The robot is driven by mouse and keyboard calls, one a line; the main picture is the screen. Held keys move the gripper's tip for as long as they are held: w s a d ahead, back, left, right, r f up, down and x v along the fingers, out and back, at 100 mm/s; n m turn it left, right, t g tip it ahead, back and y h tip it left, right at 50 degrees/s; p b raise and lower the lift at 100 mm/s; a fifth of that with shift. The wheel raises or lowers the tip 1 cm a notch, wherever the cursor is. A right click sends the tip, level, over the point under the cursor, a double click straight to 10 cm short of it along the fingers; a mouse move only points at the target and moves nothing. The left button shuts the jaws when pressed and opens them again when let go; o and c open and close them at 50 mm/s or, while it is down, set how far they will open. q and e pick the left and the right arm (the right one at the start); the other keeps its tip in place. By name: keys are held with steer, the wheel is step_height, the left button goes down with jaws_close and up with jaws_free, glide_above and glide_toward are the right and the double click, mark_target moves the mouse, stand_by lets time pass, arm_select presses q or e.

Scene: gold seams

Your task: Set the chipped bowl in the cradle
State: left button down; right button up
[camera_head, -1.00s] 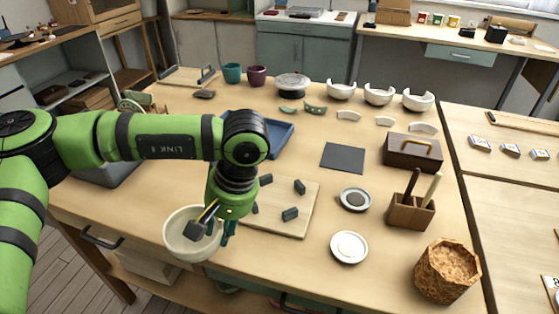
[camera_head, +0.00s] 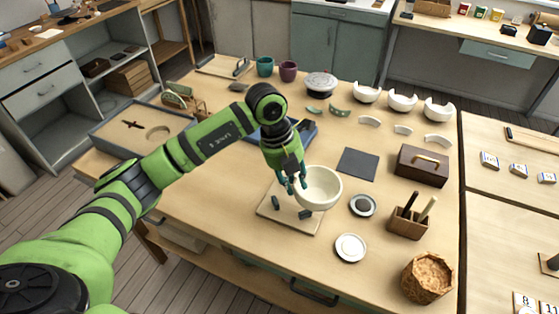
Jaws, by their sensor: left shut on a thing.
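The cream bowl (camera_head: 322,190) is upright over the right part of the cradle, a pale wooden board (camera_head: 285,221) with dark grey pegs. My left gripper (camera_head: 292,184) is shut on the bowl's left rim, with its teal fingers pointing down. Two pegs show at the bowl's near left side, one at the left (camera_head: 275,202) and one in front (camera_head: 306,214). The bowl hides the other pegs and part of the board. I cannot tell whether the bowl touches the pegs or hangs just above them. No chip shows clearly on it. My right gripper is out of view.
A dark mat (camera_head: 358,163) and two small dishes, one with dark contents (camera_head: 362,205) and one pale (camera_head: 350,247), lie to the right. A blue tray (camera_head: 303,136) is behind my left arm. Notched white bowls (camera_head: 402,101) and loose shards stand farther back.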

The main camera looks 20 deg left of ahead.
arm_select(q)
steer(key=shift+w+a+f+n+t+y+b, duration=0.25)
steer(key=shift+a+f+n, duration=0.5)
steer(key=shift+n, duration=0.7)
steer(key=shift+a+f+n+t+y+b, duration=0.2)
steer(key=shift+a+f+n+t, duration=0.25)
steer(key=shift+f+n, duration=0.65)
steer(key=shift+w+a+f+n+t+y+b, duration=0.2)
steer(key=shift+a+f+n, duration=0.4)
steer(key=shift+n, duration=1.15)
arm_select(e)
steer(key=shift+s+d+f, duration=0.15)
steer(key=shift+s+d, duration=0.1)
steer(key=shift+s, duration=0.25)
arm_select(q)
steer(key=shift+s+a+r, duration=0.1)
steer(key=shift+r, duration=0.05)
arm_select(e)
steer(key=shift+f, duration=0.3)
arm_select(q)
steer(key=shift+a+f+b, duration=0.1)
steer(key=shift+f+b, duration=1.65)
steer(key=shift+f, duration=0.25)
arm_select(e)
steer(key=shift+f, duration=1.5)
arm_select(q)
steer(key=c, duration=0.9)
jaws_free()
steer(key=shift+c, duration=0.2)
